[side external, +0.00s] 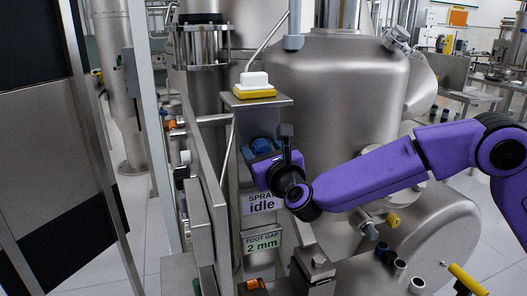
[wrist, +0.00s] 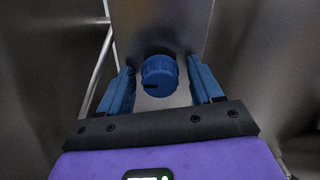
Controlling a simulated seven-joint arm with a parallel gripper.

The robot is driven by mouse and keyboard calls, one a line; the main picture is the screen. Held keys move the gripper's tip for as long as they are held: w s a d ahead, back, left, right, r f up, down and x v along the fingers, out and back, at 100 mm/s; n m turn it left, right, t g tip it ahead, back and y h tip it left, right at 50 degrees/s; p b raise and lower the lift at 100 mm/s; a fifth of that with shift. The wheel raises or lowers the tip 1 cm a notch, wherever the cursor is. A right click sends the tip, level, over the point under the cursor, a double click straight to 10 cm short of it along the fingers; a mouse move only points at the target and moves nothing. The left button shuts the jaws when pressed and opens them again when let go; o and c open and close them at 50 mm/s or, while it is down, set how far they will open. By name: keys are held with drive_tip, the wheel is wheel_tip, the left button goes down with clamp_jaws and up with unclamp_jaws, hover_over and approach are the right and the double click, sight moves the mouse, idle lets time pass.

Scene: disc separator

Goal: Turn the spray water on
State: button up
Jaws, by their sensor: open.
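A round, ribbed blue knob (wrist: 159,76) sits on a grey metal panel (wrist: 152,28) in the wrist view, with a dark mark on its lower left face. In the side view the blue knob (side external: 262,146) is on the front of the metal post, above a sign reading "SPRAY idle" (side external: 262,203), partly covered by my arm. My gripper (wrist: 160,88) is open, with one blue finger on each side of the knob. Gaps show between the fingers and the knob. My gripper (side external: 264,160) is in front of the panel in the side view; its fingertips are hard to make out there.
A white and yellow button box (side external: 254,85) tops the post. A "FOOT GAP 2 mm" sign (side external: 262,241) is lower down. A large steel vessel (side external: 340,95) stands close behind. A thin metal rod (wrist: 99,73) runs left of the panel.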

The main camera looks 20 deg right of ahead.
drive_tip(key=c, duration=1)
drive_tip(key=shift+c, duration=0.2)
drive_tip(key=m, duration=0.4)
drive_tip(key=shift+m, duration=0.4)
drive_tip(key=m, duration=0.4)
drive_tip(key=shift+m, duration=0.3)
drive_tip(key=m, duration=0.4)
drive_tip(key=shift+f+m, duration=0.1)
drive_tip(key=shift+m, duration=2.1)
